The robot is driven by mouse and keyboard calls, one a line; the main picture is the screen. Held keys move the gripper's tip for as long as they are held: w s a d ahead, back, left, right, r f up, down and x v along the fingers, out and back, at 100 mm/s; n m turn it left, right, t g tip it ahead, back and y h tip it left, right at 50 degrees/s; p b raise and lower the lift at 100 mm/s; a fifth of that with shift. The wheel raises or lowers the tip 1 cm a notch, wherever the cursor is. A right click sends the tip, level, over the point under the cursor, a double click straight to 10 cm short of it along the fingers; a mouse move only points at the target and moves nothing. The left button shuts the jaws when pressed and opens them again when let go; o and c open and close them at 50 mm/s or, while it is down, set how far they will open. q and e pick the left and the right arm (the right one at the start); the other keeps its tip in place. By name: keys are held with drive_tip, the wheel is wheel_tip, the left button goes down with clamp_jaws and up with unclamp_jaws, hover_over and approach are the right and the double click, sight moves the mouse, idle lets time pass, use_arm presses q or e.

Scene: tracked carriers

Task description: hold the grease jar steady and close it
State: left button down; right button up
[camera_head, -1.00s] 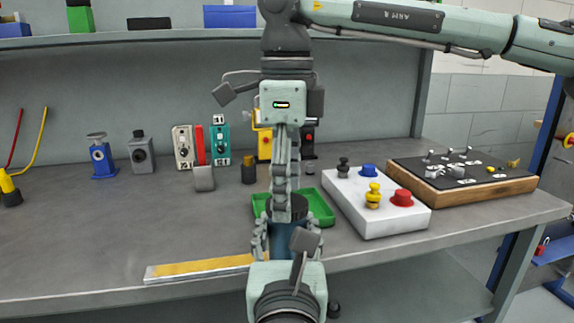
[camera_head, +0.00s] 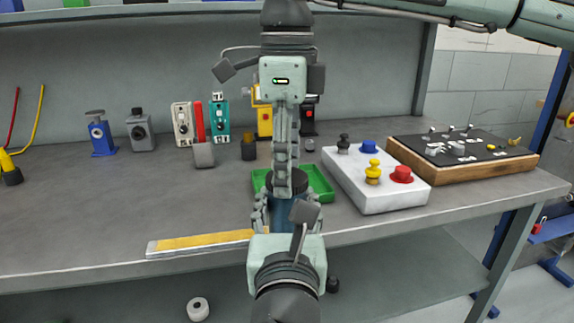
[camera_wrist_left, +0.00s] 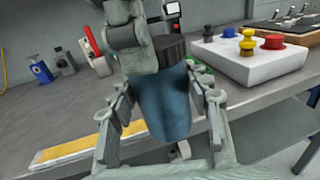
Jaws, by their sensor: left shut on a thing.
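The grease jar has a blue body (camera_head: 285,219) and stands upright at the table's front edge. My left gripper (camera_wrist_left: 160,112), from the front, is shut around the jar body, one finger on each side. The black lid (camera_head: 299,184) is on top of the jar; it also shows in the left wrist view (camera_wrist_left: 172,48). I cannot tell how tightly it sits. My right gripper (camera_head: 285,190) points straight down at the lid, a finger overlapping its front. Its fingers are seen edge-on, so their opening is hidden.
A green tray (camera_head: 321,184) lies just behind the jar. A white block with coloured knobs (camera_head: 384,200) and a wood-edged panel (camera_head: 462,168) stand to the right. A yellow-topped strip (camera_head: 200,242) lies front left. Small devices line the back; the left tabletop is mostly clear.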

drive_tip(key=o, duration=0.5)
drive_tip(key=shift+c, duration=0.2)
drive_tip(key=shift+r, duration=0.1)
wheel_tip(320, 180, up, 12)
idle(0.6)
